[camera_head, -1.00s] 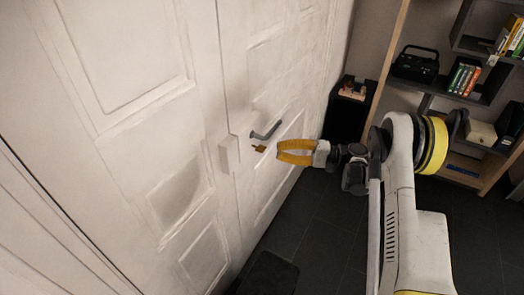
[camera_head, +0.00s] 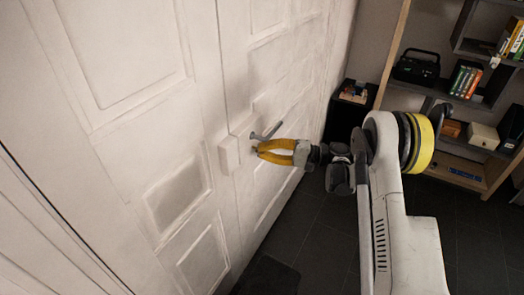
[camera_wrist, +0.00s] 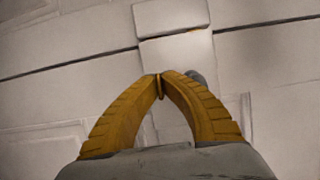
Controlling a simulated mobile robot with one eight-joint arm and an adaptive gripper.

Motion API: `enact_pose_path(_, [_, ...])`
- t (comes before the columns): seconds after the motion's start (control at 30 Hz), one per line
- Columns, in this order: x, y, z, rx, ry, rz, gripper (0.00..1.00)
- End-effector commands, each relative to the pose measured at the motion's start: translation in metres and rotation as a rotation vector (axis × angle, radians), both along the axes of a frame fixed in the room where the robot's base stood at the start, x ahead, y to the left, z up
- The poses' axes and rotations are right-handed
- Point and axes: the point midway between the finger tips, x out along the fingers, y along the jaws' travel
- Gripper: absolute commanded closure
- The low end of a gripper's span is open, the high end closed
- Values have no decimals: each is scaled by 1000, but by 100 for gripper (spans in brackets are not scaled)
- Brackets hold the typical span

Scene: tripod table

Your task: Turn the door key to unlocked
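The white panelled door (camera_head: 283,70) has a grey lever handle (camera_head: 266,132). My gripper (camera_head: 259,150) is just below the handle with its yellow fingers pointing at the door. In the wrist view the fingertips (camera_wrist: 160,76) close together on the thin brass door key (camera_wrist: 160,89), seen edge-on between them. Most of the key is covered by the fingers, and the keyhole is hidden. The key's exact turn angle cannot be read. A grey part of the handle (camera_wrist: 195,77) shows behind the right finger.
A white box-shaped block (camera_head: 229,156) sits on the door surface left of the handle. A dark cabinet (camera_head: 346,108) stands behind my arm. Shelves with books (camera_head: 465,80) and a black radio (camera_head: 417,65) are at the right. The dark floor below is mostly clear.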

Motion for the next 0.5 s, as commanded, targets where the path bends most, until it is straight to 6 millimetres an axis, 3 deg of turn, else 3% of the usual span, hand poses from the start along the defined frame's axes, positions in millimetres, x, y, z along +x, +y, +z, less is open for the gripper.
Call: enact_pose_path(0.5, [0, 0, 0, 107, 159, 0, 100])
